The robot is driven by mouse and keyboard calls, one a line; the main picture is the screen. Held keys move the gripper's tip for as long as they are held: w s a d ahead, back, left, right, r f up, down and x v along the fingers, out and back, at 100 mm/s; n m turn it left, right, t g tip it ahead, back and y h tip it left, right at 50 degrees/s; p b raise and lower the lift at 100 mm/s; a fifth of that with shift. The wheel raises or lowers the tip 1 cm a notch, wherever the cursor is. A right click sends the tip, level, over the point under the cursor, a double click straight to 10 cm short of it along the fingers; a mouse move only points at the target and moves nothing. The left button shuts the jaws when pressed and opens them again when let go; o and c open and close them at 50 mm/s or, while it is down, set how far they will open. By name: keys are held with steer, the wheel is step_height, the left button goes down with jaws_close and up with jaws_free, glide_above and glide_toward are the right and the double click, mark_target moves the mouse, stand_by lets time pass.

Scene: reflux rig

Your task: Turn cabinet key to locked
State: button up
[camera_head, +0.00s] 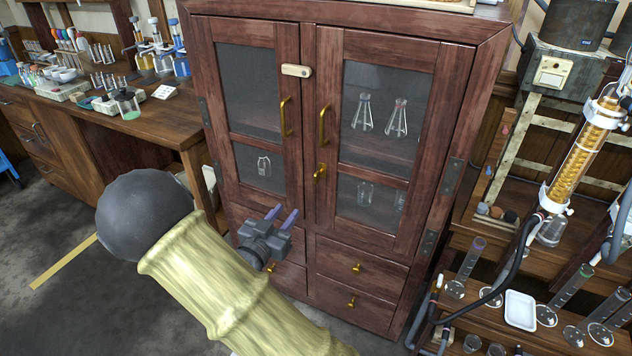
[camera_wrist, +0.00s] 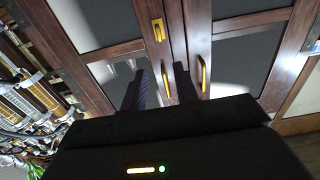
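A brass key (camera_head: 319,172) sits in its lock on the inner edge of the right cabinet door, below the handles. In the wrist view, which shows the doors turned over, the brass key and lock plate (camera_wrist: 158,30) are near the top centre. The wooden cabinet (camera_head: 485,32) has two glass doors, both looking closed. My gripper (camera_head: 282,213) is in front of the cabinet, below and left of the key and apart from it. Its two fingers (camera_wrist: 160,75) are spread with nothing held between them. Which way the key is turned is too small to tell.
Two brass door handles, left (camera_head: 286,117) and right (camera_head: 323,124), stick out above the key. A cream bar (camera_head: 296,70) lies near the doors' top. Drawers with brass knobs (camera_head: 356,267) are below. Glassware racks (camera_head: 520,311) stand right; a workbench (camera_head: 150,128) stands left.

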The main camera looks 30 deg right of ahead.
mark_target(315, 177)
steer(key=shift+w+d, duration=0.1)
steer(key=shift+d, duration=0.05)
steer(key=x, duration=1.7)
steer(key=shift+w+d, duration=0.1)
jaws_close()
